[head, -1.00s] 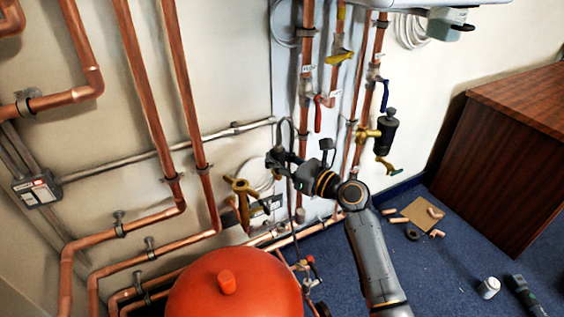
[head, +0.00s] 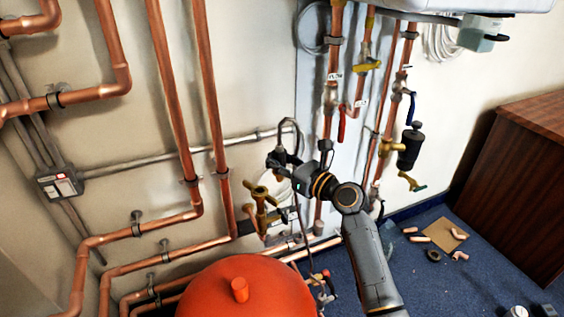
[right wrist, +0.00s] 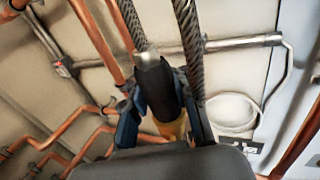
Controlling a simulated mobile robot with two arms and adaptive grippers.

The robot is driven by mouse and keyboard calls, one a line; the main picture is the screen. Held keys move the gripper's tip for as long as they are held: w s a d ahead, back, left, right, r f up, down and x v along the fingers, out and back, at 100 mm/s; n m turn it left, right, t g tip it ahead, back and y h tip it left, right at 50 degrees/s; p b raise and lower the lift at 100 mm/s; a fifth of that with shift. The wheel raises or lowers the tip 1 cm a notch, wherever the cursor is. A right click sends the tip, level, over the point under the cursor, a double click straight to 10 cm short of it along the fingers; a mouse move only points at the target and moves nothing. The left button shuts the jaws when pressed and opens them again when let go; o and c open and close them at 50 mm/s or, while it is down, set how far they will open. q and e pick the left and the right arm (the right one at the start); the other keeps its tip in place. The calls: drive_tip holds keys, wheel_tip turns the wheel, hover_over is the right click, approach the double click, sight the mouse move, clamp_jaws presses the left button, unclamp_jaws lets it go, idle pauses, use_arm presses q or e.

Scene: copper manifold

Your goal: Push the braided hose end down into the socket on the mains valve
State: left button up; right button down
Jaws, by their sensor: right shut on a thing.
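My right gripper (head: 277,161) is shut on the dark end of the braided hose (right wrist: 153,84), which also lies between my fingers (right wrist: 160,105) in the right wrist view. A silvery collar joins this end to the grey braid. A brass valve (head: 261,200), probably the mains valve, stands below and slightly left of the gripper. A brass part (right wrist: 174,128) shows beneath the hose end; I cannot tell whether they touch. The socket is not clearly visible. My left gripper is out of view.
A red tank (head: 215,287) stands in front below. Copper pipes (head: 170,90) run along the wall at left, and more pipes with valves (head: 331,95) rise at right. A wooden cabinet (head: 530,180) is at far right. Loose fittings (head: 420,238) lie on the blue floor.

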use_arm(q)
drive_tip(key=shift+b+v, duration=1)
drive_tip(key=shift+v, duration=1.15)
use_arm(e)
drive_tip(key=w+a+f, duration=0.3)
drive_tip(key=a, duration=0.2)
drive_tip(key=shift+a+f, duration=0.3)
drive_tip(key=shift+f, duration=0.1)
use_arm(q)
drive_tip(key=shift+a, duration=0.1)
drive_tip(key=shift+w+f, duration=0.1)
use_arm(e)
drive_tip(key=shift+f, duration=0.15)
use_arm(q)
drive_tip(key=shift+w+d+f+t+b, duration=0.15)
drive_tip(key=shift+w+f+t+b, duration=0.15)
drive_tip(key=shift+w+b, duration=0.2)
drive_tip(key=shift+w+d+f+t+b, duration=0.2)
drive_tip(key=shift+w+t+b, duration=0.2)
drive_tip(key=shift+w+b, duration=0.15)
use_arm(e)
drive_tip(key=shift+f, duration=1.3)
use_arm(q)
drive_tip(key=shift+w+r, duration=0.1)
